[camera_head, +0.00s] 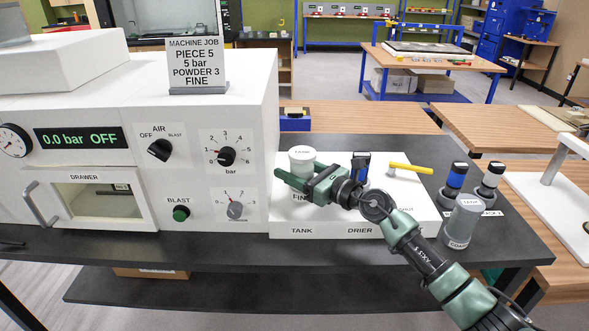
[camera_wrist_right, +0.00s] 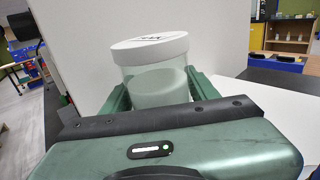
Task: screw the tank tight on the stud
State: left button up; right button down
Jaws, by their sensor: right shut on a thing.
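The tank (camera_head: 302,158) is a clear jar with a white lid and pale powder inside, marked FINE. It stands upright over the TANK label on the white panel (camera_head: 350,218). My right gripper (camera_head: 293,182) is shut on its body, a finger on each side. In the right wrist view the tank (camera_wrist_right: 150,62) sits between the green fingers of the gripper (camera_wrist_right: 158,95), its lid above them. The stud is hidden, so I cannot tell how the tank sits on it. My left gripper is not in view.
The white blasting machine (camera_head: 190,120) stands close left of the tank, its display reading 0.0 bar OFF. A blue-and-black drier part (camera_head: 360,165) and a yellow lever (camera_head: 410,168) are to the right. Another tank, marked COARSE (camera_head: 463,222), and two capped bottles stand farther right.

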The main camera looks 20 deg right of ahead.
dwell(0.9)
jog(key=shift+c, duration=1.6)
grip_release()
jog(key=shift+f, duration=0.1)
jog(key=shift+s+d, duration=0.1)
jog(key=shift+s, duration=0.05)
jog(key=v, duration=0.7)
jog(key=shift+s+d, duration=0.2)
jog(key=shift+s, duration=0.1)
